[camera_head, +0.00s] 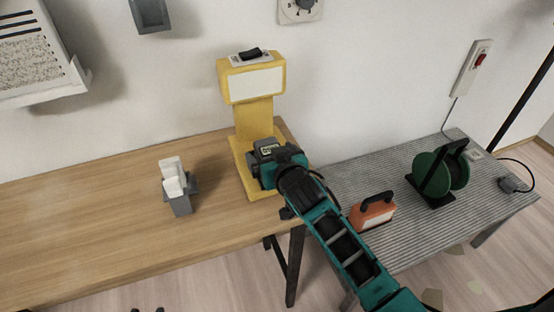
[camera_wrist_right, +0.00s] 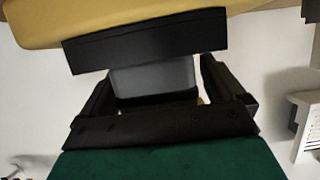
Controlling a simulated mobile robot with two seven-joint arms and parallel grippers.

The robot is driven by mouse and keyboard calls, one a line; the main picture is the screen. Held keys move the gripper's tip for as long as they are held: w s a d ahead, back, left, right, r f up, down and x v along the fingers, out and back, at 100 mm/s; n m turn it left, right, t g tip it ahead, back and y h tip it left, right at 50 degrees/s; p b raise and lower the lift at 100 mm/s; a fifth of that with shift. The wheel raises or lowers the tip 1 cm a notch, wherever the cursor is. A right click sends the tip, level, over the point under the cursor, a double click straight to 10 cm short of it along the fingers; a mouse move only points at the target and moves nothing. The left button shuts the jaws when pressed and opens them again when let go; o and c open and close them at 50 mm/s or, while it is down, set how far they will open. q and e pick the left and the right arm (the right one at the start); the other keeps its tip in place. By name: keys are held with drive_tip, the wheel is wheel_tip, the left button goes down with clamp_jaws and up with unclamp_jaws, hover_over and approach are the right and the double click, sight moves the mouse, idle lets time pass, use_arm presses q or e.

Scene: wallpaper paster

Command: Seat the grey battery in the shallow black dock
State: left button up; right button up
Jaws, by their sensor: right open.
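The grey battery (camera_wrist_right: 152,80) shows in the right wrist view, end-on against the shallow black dock (camera_wrist_right: 145,42). The dock is a dark slab on the yellow stand. How deep the battery sits in it is hidden. My right gripper (camera_wrist_right: 158,82) is open, with one black finger on each side of the battery and a visible gap at the right finger. In the head view the right gripper (camera_head: 266,166) is at the front of the yellow stand (camera_head: 254,118). A dark grey block with a small label shows there, partly covered by the gripper.
A grey holder with white pieces (camera_head: 177,188) stands left on the wooden table (camera_head: 90,215). On the striped table (camera_head: 420,225) at the right are an orange-red box with a black handle (camera_head: 372,212) and a green reel (camera_head: 440,172). The wood between holder and stand is clear.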

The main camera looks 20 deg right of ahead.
drive_tip(key=p+v, duration=0.1)
drive_tip(key=v, duration=1.1)
drive_tip(key=shift+s+r, duration=0.2)
drive_tip(key=shift+s, duration=0.05)
drive_tip(key=s+f, duration=0.2)
drive_tip(key=f, duration=0.1)
drive_tip(key=s+f+n+g, duration=0.1)
drive_tip(key=s+f, duration=0.1)
drive_tip(key=f, duration=0.1)
drive_tip(key=s+f+g+y, duration=0.1)
drive_tip(key=s+f, duration=0.1)
drive_tip(key=f, duration=0.2)
drive_tip(key=shift+s+d+n, duration=0.2)
drive_tip(key=shift+d+n, duration=0.05)
drive_tip(key=shift+n, duration=0.05)
drive_tip(key=s+f+g, duration=0.1)
drive_tip(key=s+f, duration=0.4)
drive_tip(key=shift+s+d+n+y, duration=0.15)
drive_tip(key=shift+d+n+y, duration=0.15)
drive_tip(key=shift+d, duration=0.2)
drive_tip(key=shift+f, duration=0.1)
drive_tip(key=shift+c, duration=0.2)
